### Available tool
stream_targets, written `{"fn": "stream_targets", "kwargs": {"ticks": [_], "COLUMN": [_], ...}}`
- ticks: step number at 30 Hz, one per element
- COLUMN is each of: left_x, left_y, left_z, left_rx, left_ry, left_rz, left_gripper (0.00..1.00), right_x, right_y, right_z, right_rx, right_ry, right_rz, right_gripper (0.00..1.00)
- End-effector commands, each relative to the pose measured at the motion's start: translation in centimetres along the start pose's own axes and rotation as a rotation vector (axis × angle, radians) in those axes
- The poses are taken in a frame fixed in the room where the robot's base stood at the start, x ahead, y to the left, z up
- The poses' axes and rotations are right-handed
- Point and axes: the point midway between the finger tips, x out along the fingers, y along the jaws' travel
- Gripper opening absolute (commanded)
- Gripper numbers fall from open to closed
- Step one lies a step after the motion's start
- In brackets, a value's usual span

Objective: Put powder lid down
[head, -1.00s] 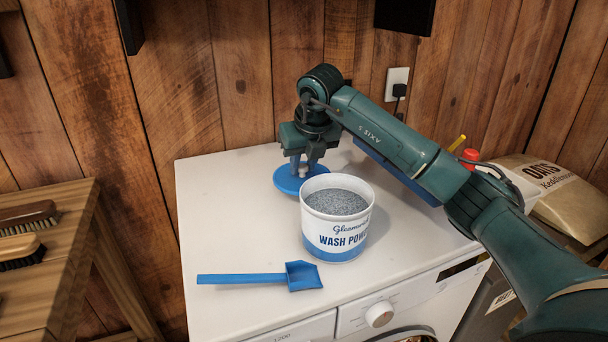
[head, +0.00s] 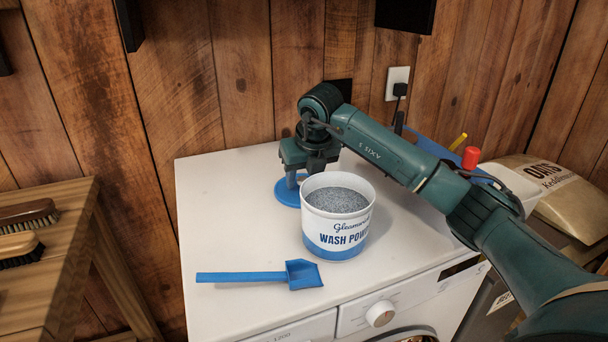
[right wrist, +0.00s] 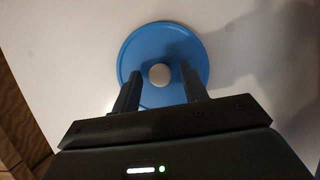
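The blue round powder lid (head: 286,194) lies flat on the white washing machine top, behind and left of the powder tub (head: 337,220). In the right wrist view the lid (right wrist: 160,40) shows as a blue disc with a pale round knob (right wrist: 159,74). My right gripper (right wrist: 160,72) is open, its two fingers on either side of the knob with a visible gap on each side. In the head view the right gripper (head: 300,177) is low over the lid, partly hidden by the tub. The tub is upright, uncovered and full of grey powder. My left gripper is not in view.
A blue scoop (head: 262,276) lies on the washing machine top (head: 225,220) in front of the tub. The left part of the top is clear. A wooden bench with brushes (head: 25,215) stands at the left; a wooden wall is behind.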

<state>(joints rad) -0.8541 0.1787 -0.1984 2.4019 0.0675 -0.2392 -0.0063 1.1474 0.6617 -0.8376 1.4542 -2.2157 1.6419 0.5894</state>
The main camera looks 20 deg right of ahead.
Motion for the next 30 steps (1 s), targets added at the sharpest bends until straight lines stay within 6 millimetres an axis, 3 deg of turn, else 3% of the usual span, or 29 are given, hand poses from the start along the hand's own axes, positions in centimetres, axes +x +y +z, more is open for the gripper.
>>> {"fn": "stream_targets", "kwargs": {"ticks": [11, 24, 30], "left_x": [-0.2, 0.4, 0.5], "left_y": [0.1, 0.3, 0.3], "left_z": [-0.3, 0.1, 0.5], "left_rx": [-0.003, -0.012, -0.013], "left_ry": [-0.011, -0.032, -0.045], "left_rz": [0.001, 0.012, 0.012], "left_gripper": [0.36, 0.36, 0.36], "right_x": [-1.0, -9.8, -12.3], "right_y": [0.0, 0.0, 0.0], "right_z": [0.4, 0.5, 0.4], "right_rx": [0.000, -0.001, 0.000], "right_ry": [-0.002, -0.005, -0.002], "right_rz": [0.001, 0.001, 0.000], "right_gripper": [0.46, 0.46, 0.46]}}
